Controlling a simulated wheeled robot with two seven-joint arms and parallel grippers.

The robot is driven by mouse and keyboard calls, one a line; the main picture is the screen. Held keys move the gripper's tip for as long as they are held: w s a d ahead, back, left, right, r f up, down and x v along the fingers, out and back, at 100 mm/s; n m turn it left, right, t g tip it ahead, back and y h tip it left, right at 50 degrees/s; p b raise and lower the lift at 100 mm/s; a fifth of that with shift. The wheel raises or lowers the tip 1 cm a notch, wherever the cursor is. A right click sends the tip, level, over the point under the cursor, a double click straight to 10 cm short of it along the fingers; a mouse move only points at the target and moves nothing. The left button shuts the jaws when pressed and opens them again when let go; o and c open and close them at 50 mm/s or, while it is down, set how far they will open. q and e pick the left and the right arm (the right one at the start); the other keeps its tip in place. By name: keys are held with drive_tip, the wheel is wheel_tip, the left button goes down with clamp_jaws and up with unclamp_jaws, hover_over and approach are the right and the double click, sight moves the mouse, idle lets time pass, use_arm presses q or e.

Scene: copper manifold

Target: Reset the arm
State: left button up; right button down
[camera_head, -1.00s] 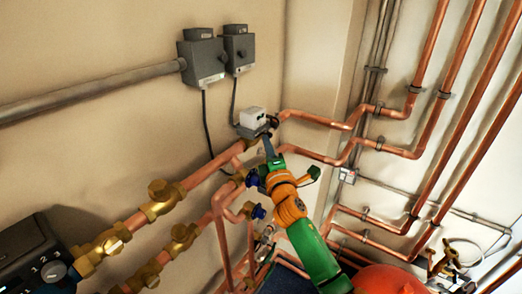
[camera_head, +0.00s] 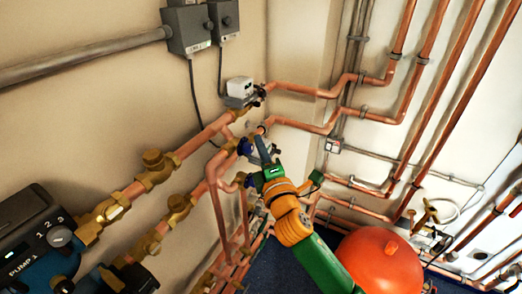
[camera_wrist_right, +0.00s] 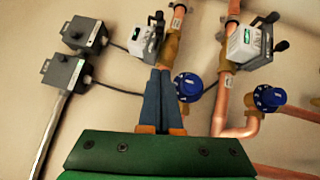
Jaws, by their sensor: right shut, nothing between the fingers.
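My right arm is green and orange and reaches up from the bottom of the head view. Its gripper (camera_head: 264,150) is in front of the copper pipes, below the white valve actuator. In the right wrist view the two blue-grey fingers (camera_wrist_right: 160,100) lie side by side, shut and empty. They point toward a white actuator (camera_wrist_right: 144,42) on a brass fitting, with a blue valve knob (camera_wrist_right: 188,87) just to their right. I cannot tell whether the fingertips touch anything. My left gripper is not in view.
Copper pipes (camera_head: 300,90) run along both walls around the gripper. Two grey boxes (camera_head: 188,30) hang on the left wall. A blue pump (camera_head: 45,245) stands at lower left. A red rounded tank (camera_head: 380,262) is at lower right, near my arm.

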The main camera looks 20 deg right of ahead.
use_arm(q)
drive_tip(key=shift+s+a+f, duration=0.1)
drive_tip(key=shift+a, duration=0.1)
use_arm(e)
drive_tip(key=shift+s+a, duration=0.3)
drive_tip(key=shift+s, duration=0.25)
drive_tip(key=s+f+m+g+y, duration=0.1)
drive_tip(key=s+f+m+g, duration=0.3)
drive_tip(key=f, duration=1.3)
drive_tip(key=s+f+m+g, duration=0.2)
drive_tip(key=s+f+g, duration=0.3)
drive_tip(key=f, duration=1.2)
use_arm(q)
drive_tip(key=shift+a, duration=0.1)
use_arm(e)
drive_tip(key=s+f+m+g, duration=0.3)
drive_tip(key=s+f, duration=0.3)
drive_tip(key=s, duration=0.5)
drive_tip(key=s+f+m+g, duration=0.3)
drive_tip(key=s+f, duration=0.3)
drive_tip(key=s, duration=0.5)
drive_tip(key=s+f+m+g+y, duration=0.1)
drive_tip(key=s+f+m+g, duration=0.2)
drive_tip(key=s+f, duration=0.3)
drive_tip(key=s, duration=0.5)
drive_tip(key=shift+s+a+f+m, duration=0.3)
drive_tip(key=shift+a+f+m, duration=0.05)
drive_tip(key=shift+m, duration=0.05)
